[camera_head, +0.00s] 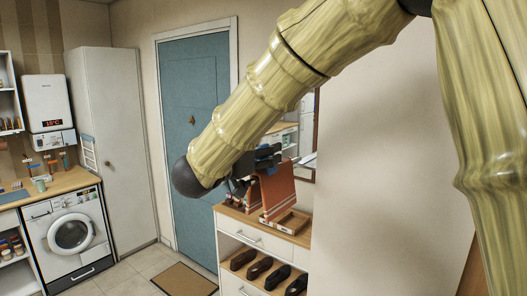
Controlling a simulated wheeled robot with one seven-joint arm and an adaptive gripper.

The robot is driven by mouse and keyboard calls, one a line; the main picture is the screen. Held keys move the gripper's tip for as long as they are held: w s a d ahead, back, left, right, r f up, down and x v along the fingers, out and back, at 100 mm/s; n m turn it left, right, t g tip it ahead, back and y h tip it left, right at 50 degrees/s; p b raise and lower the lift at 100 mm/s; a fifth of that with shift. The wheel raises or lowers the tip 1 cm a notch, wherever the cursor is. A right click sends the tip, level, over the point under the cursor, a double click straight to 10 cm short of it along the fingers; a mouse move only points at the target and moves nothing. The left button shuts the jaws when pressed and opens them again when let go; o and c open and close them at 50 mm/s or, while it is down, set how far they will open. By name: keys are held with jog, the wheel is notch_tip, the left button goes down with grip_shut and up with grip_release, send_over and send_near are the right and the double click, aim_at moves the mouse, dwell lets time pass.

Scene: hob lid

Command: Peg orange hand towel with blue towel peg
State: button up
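An orange-brown cloth-like panel (279,190), which looks like the orange hand towel, hangs or stands upright over a wooden tray-like base on the white cabinet. My gripper (240,187) is dark and shows only partly below my arm, just left of the towel and close to it. I cannot tell whether they touch. My arm hides much of the gripper, so its fingers and anything between them cannot be made out. I cannot pick out the blue towel peg; a small dark bluish shape by the gripper is too unclear to name.
The white cabinet (240,226) has a wooden top, a drawer and several dark shoes (258,268) below. A mirror is on the wall behind. A blue door (193,125), doormat (184,280), washing machine (70,234) and tall cupboard (112,140) stand left. The tiled floor between is clear.

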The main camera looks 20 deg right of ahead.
jog(key=shift+f, duration=0.1)
jog(key=o, duration=0.8)
jog(key=shift+o, duration=0.2)
jog(key=shift+r+p, duration=1.55)
jog(key=shift+r, duration=0.8)
jog(key=shift+r, duration=1.2)
